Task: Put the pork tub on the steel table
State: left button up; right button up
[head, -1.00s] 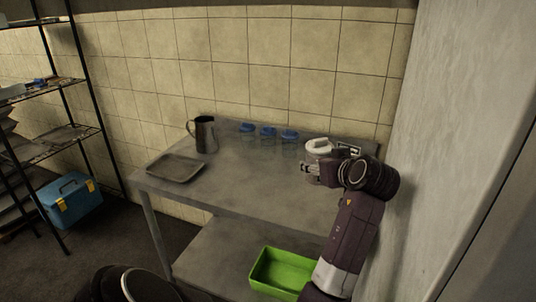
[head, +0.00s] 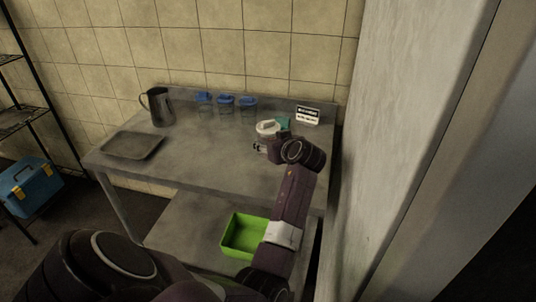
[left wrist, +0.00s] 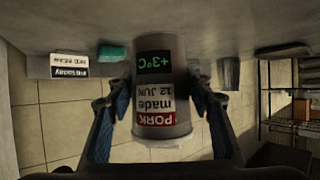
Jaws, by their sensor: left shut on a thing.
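The pork tub (head: 268,128) is a grey tub with a white lid, at the right rear part of the steel table (head: 205,158). In the left wrist view, which is upside down, the tub (left wrist: 154,85) shows its red PORK label, "made 12 JUN" and a green "+3°C" mark. My left gripper (head: 262,147) is shut on it, one finger on each side. The tub is upright, its base at or just above the tabletop; I cannot tell whether it touches. My right gripper is out of view.
A small sign (head: 307,115) and a teal object (head: 283,124) are close behind the tub. Several blue-lidded containers (head: 226,101), a metal pitcher (head: 158,107) and a tray (head: 133,145) stand further left. A green bin (head: 239,236) is on the lower shelf. The table's middle is clear.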

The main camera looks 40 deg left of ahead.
pick_arm(q)
jog(key=shift+f, duration=0.6)
notch_tip(320, 180, down, 4)
jog(key=shift+f, duration=0.15)
jog(key=o, duration=1.7)
jog(key=shift+f, duration=0.1)
jog(key=shift+c, duration=0.2)
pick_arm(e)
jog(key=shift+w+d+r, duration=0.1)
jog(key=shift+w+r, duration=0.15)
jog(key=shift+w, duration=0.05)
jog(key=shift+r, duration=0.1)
